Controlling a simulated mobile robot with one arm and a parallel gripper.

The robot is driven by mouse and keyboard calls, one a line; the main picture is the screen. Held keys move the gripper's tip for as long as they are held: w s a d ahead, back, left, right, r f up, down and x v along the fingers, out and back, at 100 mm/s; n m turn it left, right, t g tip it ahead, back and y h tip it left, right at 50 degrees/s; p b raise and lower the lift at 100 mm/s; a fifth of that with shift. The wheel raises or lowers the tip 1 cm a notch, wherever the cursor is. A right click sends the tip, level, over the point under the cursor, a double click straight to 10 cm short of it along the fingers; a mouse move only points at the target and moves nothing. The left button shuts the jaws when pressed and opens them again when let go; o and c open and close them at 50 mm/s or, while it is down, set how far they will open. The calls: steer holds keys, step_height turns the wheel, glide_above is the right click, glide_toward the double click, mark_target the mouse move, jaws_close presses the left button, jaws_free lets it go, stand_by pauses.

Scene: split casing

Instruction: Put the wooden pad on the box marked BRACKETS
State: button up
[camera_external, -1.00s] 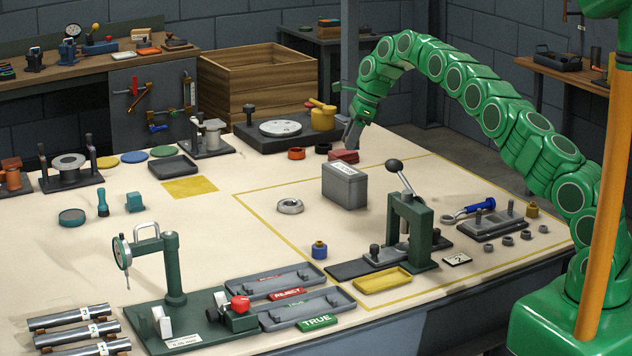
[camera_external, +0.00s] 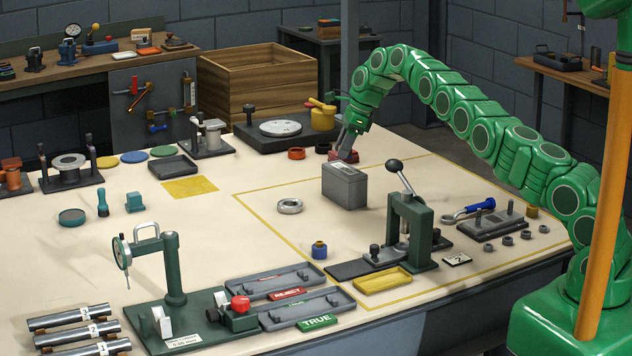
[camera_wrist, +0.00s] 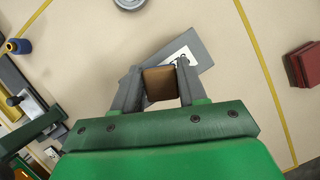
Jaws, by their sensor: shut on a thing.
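The brown wooden pad (camera_wrist: 159,84) is held between the two fingers of my gripper (camera_wrist: 160,68) in the wrist view. The grey box (camera_external: 345,187) stands on the table, and its top carries a white label whose writing I cannot read. In the wrist view the box (camera_wrist: 196,50) lies below and beyond the pad, which covers part of it. In the external view my gripper (camera_external: 346,152) is over the back part of the box top. The pad is not clear there, and I cannot tell whether it touches the box.
Red blocks (camera_wrist: 305,65) lie on the table just behind the box. A green press (camera_external: 410,230) stands in front and to the right. A metal ring (camera_external: 290,206) lies to the left. The table left of the box is mostly clear.

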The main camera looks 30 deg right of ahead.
steer(key=shift+f, duration=0.1)
steer(key=shift+f, duration=1.5)
steer(key=shift+f, duration=0.1)
steer(key=o, duration=1)
